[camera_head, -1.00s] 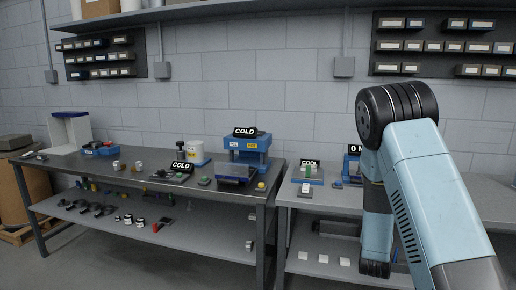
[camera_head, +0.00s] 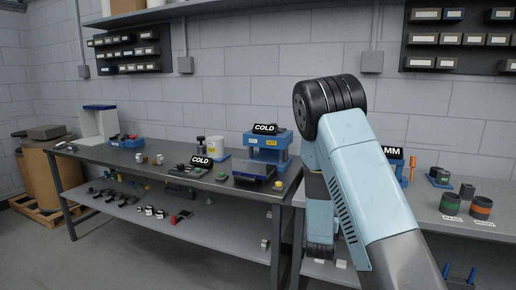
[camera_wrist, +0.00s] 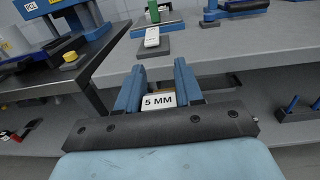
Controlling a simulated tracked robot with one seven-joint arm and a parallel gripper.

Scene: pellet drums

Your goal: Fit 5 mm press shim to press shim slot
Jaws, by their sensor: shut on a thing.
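In the wrist view my gripper (camera_wrist: 160,78), with two blue fingers, is shut on the 5 mm press shim (camera_wrist: 158,101), a small block whose white face reads "5 MM". It is held in the air in front of the right bench's edge. A blue press (camera_head: 268,142) with a "COLD" sign stands at the right end of the left bench; part of a blue machine (camera_wrist: 40,14) also shows upper left in the wrist view. I cannot make out the press shim slot.
A white labelled block (camera_wrist: 152,37) sits on a dark pad on the right bench (camera_wrist: 235,50), beyond my fingers. A yellow button (camera_wrist: 70,57) is on the left bench.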

